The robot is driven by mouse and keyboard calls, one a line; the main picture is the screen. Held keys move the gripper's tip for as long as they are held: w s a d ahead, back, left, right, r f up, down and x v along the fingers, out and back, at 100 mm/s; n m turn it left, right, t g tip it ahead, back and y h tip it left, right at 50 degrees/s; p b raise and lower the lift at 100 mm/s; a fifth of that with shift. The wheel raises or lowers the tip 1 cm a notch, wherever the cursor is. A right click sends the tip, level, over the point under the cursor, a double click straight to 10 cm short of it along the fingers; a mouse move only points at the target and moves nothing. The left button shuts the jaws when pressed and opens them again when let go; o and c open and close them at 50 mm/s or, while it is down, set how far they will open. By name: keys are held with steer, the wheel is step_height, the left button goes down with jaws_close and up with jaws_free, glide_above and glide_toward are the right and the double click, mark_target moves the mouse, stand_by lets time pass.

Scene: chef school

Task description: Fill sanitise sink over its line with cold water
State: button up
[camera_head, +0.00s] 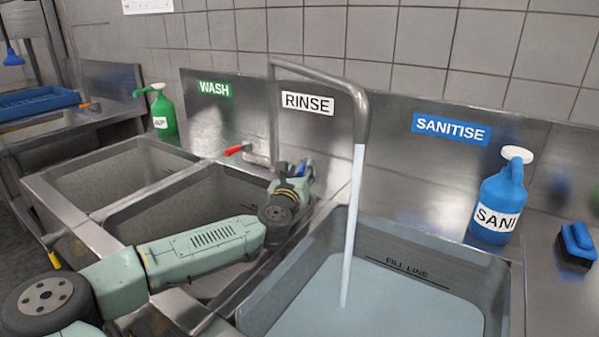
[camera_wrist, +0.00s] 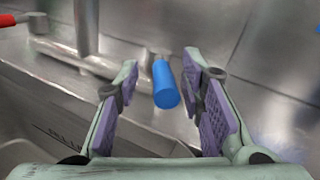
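The sanitise sink (camera_head: 500,290) is at the lower right in the head view, under the blue SANITISE sign (camera_head: 451,128). A stream of water (camera_head: 352,230) runs from the metal spout (camera_head: 362,105) into it. Water (camera_head: 380,315) covers the bottom, and its surface is below the FILL LINE mark (camera_head: 408,270) on the back wall. My gripper (camera_head: 300,172) is at the tap behind the sinks. In the wrist view my gripper (camera_wrist: 160,72) is open, with the blue tap handle (camera_wrist: 166,85) between its fingers, apparently touching neither.
The red tap handle (camera_head: 238,149) is left of the spout. The wash sink (camera_head: 110,180) and rinse sink (camera_head: 190,205) are to the left, my arm crossing over the rinse sink. A green bottle (camera_head: 163,115), a blue SANI bottle (camera_head: 498,205) and a blue brush (camera_head: 577,243) stand around.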

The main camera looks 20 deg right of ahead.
steer(key=v, duration=1.2)
steer(key=shift+c, duration=0.2)
stand_by(1.3)
